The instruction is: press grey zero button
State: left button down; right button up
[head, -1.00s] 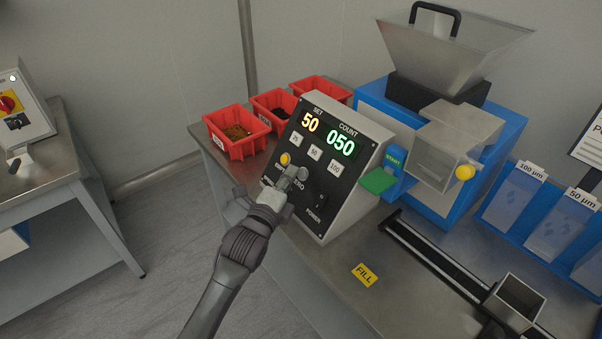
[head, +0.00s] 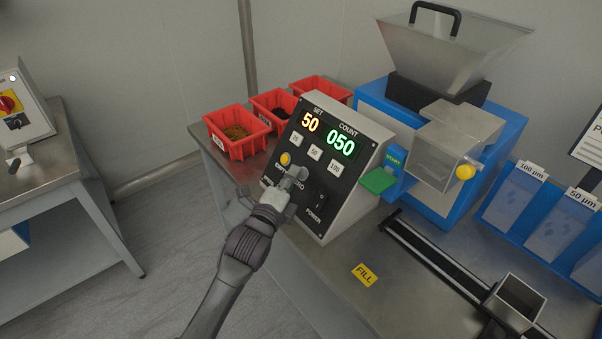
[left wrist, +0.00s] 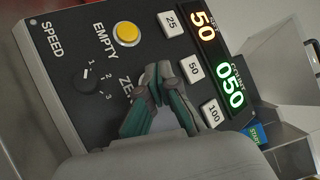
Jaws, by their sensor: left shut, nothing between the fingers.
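The grey control box (head: 340,180) has a black sloped panel with a SET display reading 50 and a COUNT display reading 050. The grey zero button (head: 302,172) seems to show just past my fingertips in the head view, partly covered. In the left wrist view the fingers hide it, along with part of the ZERO label (left wrist: 127,84). My left gripper (head: 291,180) is shut and empty, with its tips at the panel by this button. It also shows in the left wrist view (left wrist: 151,76). I cannot tell whether the tips touch the button. My right gripper is out of view.
The yellow EMPTY button (head: 285,159) and white 25, 50 and 100 buttons (head: 315,152) are close by. Red bins (head: 236,145) stand behind the box. A green START paddle (head: 378,181) is at its right. The table around the FILL label (head: 364,275) is clear.

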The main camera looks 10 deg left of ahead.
pick_arm(q)
jog(key=shift+w+d+f, duration=0.2)
jog(key=shift+w, duration=0.1)
dwell(0.4)
jog(key=shift+s+a+r+p, duration=0.25)
jog(key=shift+s+r+p, duration=0.15)
jog(key=shift+p, duration=0.1)
jog(key=shift+s+a+r, duration=0.1)
jog(key=shift+s+a, duration=0.05)
jog(key=shift+s, duration=0.05)
jog(key=s+a+r+p, duration=0.1)
jog(key=p, duration=0.1)
jog(key=s+a+r+p, duration=0.1)
jog(key=s+p, duration=0.1)
jog(key=shift+s+a+r+p, duration=0.1)
jog(key=shift+a+r+p, duration=0.2)
jog(key=shift+r+p, duration=0.1)
